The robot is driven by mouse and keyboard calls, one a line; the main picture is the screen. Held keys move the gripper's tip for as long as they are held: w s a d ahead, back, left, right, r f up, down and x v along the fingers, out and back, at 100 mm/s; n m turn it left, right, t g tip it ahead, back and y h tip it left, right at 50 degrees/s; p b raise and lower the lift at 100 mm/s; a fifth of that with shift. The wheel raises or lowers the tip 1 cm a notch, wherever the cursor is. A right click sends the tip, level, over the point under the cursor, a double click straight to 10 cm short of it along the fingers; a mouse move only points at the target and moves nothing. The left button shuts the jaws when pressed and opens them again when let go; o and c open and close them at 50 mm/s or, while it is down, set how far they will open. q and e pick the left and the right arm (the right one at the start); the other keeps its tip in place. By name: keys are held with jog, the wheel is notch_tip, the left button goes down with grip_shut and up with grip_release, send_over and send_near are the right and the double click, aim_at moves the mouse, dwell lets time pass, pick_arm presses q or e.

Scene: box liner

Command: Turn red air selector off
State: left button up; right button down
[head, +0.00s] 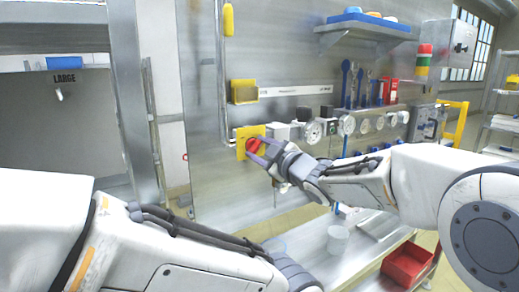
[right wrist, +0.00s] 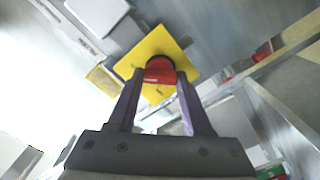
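The red air selector (head: 253,146) is a red knob on a yellow square plate (head: 241,152) on the metal panel. My right gripper (head: 258,148) is at the knob, with a finger on each side of it. In the right wrist view the red knob (right wrist: 159,70) sits between the two fingertips (right wrist: 158,78), in front of the yellow plate (right wrist: 188,72). Whether both fingers touch the knob is not clear. My left arm reaches in at the lower left of the head view, and its gripper is out of the frame.
Round gauges (head: 313,132) and a white box stand right of the selector. A yellow bin (head: 244,91) is above it. A shelf (head: 365,30) hangs at upper right.

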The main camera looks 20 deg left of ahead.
jog(key=shift+f+n+b, duration=0.25)
jog(key=shift+n+b, duration=1.45)
jog(key=shift+b, duration=0.2)
jog(key=n+b, duration=0.3)
jog(key=n, duration=0.1)
jog(key=shift+n, duration=0.3)
jog(key=n+b, duration=0.3)
jog(key=n, duration=0.2)
jog(key=n+b, duration=0.2)
jog(key=n, duration=0.2)
jog(key=shift+n, duration=0.6)
jog(key=shift+c, duration=1.5)
grip_release()
jog(key=shift+s+d+r, duration=0.1)
